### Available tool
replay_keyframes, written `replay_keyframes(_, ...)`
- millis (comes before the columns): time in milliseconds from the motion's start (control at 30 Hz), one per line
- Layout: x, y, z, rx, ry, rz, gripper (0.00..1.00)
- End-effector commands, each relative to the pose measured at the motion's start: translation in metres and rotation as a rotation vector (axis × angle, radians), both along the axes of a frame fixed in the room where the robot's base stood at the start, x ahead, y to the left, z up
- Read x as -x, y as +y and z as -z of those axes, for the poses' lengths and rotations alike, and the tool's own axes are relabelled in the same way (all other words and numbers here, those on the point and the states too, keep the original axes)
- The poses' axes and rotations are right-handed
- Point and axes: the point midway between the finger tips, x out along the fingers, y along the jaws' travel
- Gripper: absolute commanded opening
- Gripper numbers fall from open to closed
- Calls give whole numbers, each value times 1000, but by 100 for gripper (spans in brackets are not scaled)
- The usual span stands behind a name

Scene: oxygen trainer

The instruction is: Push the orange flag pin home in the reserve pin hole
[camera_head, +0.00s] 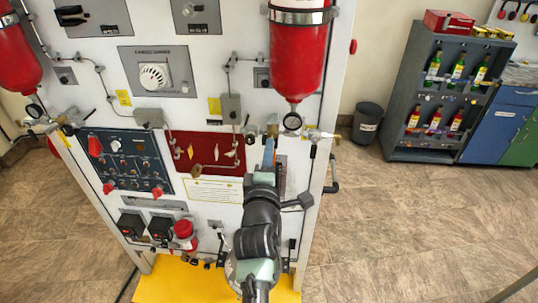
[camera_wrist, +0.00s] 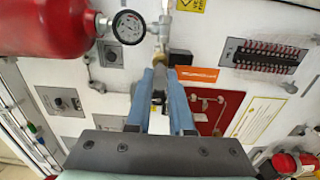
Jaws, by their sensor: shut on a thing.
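My gripper (camera_wrist: 165,76) has its blue fingers shut on a small dark piece between them, which I take to be the pin. An orange flag (camera_wrist: 197,75) with pale print shows just right of the fingertips in the wrist view. The fingertips are at a brass fitting (camera_wrist: 180,57) beside the gauge (camera_wrist: 128,27). In the head view my gripper (camera_head: 268,150) is at the panel below the right red cylinder (camera_head: 297,50). The reserve pin hole is hidden behind the fingers, and I cannot tell how deep the pin sits.
The white panel (camera_head: 213,102) carries a dark blue switch plate (camera_head: 127,180) and a red plate (camera_head: 235,180). Pipes and valves crowd around the fingertips. A bottle rack (camera_head: 409,98) and bin (camera_head: 367,110) stand right. The floor there is open.

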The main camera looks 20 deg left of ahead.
Motion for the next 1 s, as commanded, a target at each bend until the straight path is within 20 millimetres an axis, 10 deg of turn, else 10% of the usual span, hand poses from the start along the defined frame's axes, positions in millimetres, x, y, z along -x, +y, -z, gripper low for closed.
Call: replay_keyframes(1000, -20, 6, 0, -2, -2, -1, 0)
